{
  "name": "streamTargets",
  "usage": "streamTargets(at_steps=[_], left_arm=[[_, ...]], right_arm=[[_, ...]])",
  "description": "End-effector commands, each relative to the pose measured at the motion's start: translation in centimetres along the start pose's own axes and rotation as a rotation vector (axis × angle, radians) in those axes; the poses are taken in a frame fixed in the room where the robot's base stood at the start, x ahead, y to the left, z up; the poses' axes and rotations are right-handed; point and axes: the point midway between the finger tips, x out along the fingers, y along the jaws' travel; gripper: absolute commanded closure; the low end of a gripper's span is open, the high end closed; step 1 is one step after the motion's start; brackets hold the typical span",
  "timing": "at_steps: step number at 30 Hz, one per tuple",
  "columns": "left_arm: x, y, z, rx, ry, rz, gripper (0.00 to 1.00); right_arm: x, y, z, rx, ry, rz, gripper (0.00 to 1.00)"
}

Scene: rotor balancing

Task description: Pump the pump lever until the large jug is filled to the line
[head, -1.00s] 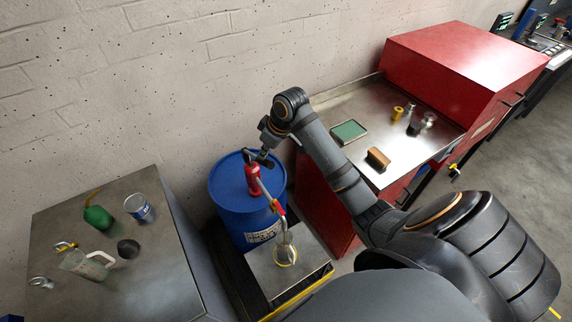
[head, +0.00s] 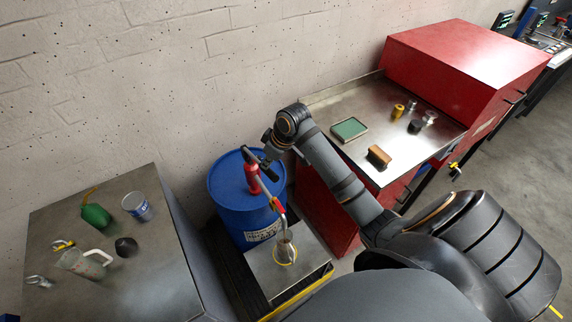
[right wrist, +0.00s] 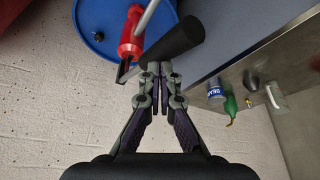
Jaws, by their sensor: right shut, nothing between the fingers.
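The red pump (head: 252,180) stands on top of the blue drum (head: 228,205). Its pump lever ends in a black handle, clear in the right wrist view (right wrist: 178,46). My right gripper (head: 264,162) is at the lever in the head view. In the right wrist view its fingertips (right wrist: 153,68) are shut together beside the black handle, with nothing between them. The spout hose runs down to a clear jug (head: 286,252) with a yellow ring, on the metal platform (head: 262,272). Its fill level is too small to tell. My left gripper is not in view.
The red cabinet (head: 450,65) and a metal bench with small items stand at right. The wall is behind the drum.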

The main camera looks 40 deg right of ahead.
Motion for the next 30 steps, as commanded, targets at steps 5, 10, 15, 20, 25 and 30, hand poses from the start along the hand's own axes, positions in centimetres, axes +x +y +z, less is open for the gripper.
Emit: streamTargets(at_steps=[5,10,15,20,25,30], left_arm=[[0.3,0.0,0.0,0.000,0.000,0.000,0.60],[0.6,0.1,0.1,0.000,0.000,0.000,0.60],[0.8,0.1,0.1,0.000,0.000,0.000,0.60],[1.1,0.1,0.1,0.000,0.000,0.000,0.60],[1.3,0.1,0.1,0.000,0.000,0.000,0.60],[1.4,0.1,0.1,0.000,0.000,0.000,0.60]], right_arm=[[0.9,-0.1,0.7,0.001,-0.004,-0.001,1.00],[1.6,-0.2,1.2,0.001,-0.003,-0.001,1.00],[2.3,-0.4,1.7,0.001,-0.004,-0.001,1.00],[2.9,-0.5,2.2,0.001,-0.004,-0.001,1.00],[3.6,-0.6,2.7,0.000,-0.004,-0.001,1.00],[4.0,-0.6,3.0,0.000,-0.004,-0.001,1.00]])
